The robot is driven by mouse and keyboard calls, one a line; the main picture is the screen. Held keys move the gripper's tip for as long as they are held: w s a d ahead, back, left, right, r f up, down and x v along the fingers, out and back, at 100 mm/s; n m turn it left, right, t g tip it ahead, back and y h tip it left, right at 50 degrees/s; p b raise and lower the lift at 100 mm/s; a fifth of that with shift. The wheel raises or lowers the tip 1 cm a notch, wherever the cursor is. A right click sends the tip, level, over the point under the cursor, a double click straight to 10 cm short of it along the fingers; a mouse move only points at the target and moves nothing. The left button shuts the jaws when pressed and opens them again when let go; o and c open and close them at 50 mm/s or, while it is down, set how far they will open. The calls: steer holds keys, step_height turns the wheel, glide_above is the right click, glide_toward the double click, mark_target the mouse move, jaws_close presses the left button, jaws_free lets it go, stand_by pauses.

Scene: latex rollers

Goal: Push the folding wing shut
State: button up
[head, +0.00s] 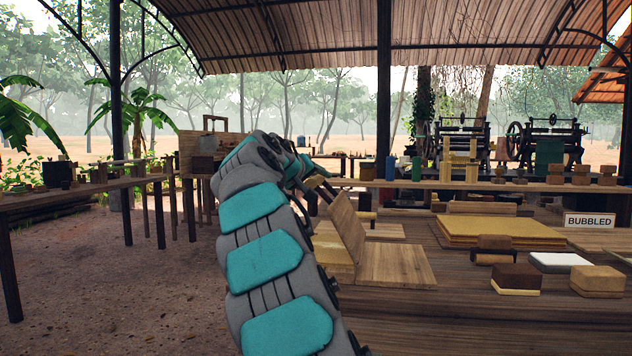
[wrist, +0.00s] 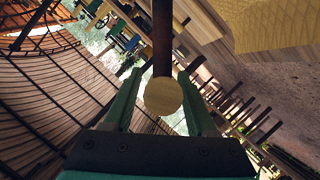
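The folding wing (head: 348,228) is a wooden panel standing up at a tilt, along the left edge of a flat wooden board (head: 398,266) on the bench. My gripper is largely hidden behind my grey and teal arm in the head view. In the wrist view, the two green fingers of my gripper (wrist: 160,78) are on either side of a dark rod (wrist: 162,42) with a round pale end (wrist: 163,97). The rod lies along the gripper's axis and appears held. Contact between the rod and the wing cannot be made out.
Right of the board are a yellow sheet stack (head: 500,232), a small roller block (head: 494,250), a brown block (head: 516,277), a white slab (head: 558,262) and a tan block (head: 598,279). A "BUBBLED" sign (head: 589,220) stands behind. Another table (head: 90,188) is at left; open floor lies between.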

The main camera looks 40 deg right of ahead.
jaws_close()
stand_by(1.2)
